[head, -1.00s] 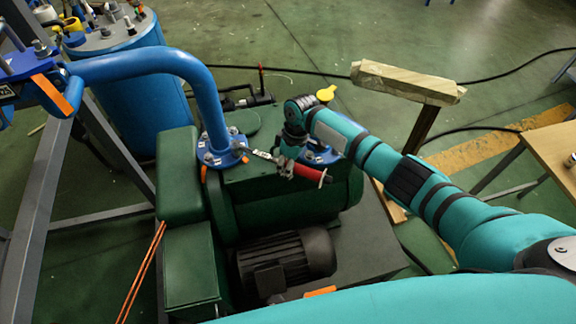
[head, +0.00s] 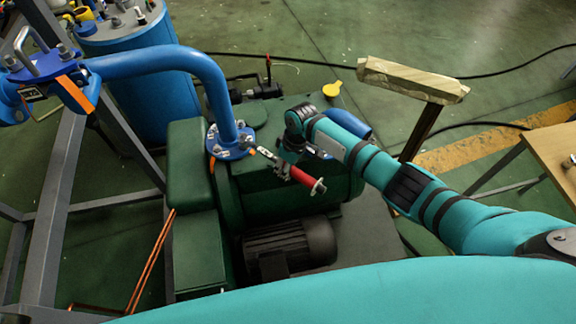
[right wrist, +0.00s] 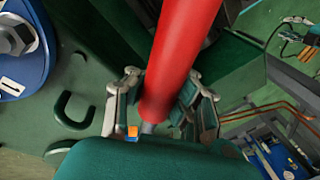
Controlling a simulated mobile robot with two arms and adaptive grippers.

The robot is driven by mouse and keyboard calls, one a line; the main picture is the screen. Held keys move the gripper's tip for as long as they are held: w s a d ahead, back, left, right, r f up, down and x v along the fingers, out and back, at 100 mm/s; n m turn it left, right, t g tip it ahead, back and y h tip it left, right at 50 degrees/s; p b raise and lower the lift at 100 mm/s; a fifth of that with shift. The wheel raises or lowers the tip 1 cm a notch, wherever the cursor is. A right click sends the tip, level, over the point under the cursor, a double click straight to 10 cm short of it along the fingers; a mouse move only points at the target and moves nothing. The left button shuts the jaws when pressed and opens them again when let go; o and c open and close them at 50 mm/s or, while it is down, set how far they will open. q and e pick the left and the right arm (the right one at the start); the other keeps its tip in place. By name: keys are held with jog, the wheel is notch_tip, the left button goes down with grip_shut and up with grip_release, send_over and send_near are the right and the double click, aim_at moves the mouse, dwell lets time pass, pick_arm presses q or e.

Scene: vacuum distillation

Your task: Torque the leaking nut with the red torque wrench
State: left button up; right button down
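The torque wrench (head: 307,180) has a red handle and a metal shaft. My right gripper (head: 286,166) is shut around it. In the right wrist view the red handle (right wrist: 181,55) runs between the two fingers (right wrist: 158,105). The wrench's head end points left toward the blue pipe flange (head: 230,151), near its right edge. I cannot tell whether it sits on a nut. The flange carries several nuts, and I cannot tell which one leaks. One large nut (right wrist: 12,38) shows at the left of the right wrist view. My left gripper is out of view.
The flange sits on a green pump (head: 245,190) with a dark motor (head: 290,250). A blue pipe (head: 150,65) arches over from the left. A wooden-topped post (head: 412,78) stands behind my right arm. A table (head: 556,145) is at the right.

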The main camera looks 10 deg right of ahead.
jog(key=shift+s+a+r+m+p, duration=0.1)
jog(key=shift+s+a+m+p, duration=0.25)
jog(key=shift+a+p, duration=0.15)
jog(key=shift+s+a+r+m+p, duration=0.1)
jog(key=shift+s+a+m+p, duration=0.1)
jog(key=shift+a+m+p, duration=0.2)
jog(key=a+m+p, duration=0.1)
jog(key=s+a+m+p, duration=0.1)
jog(key=a, duration=0.1)
jog(key=shift+s+t, duration=0.15)
jog(key=shift+t, duration=0.25)
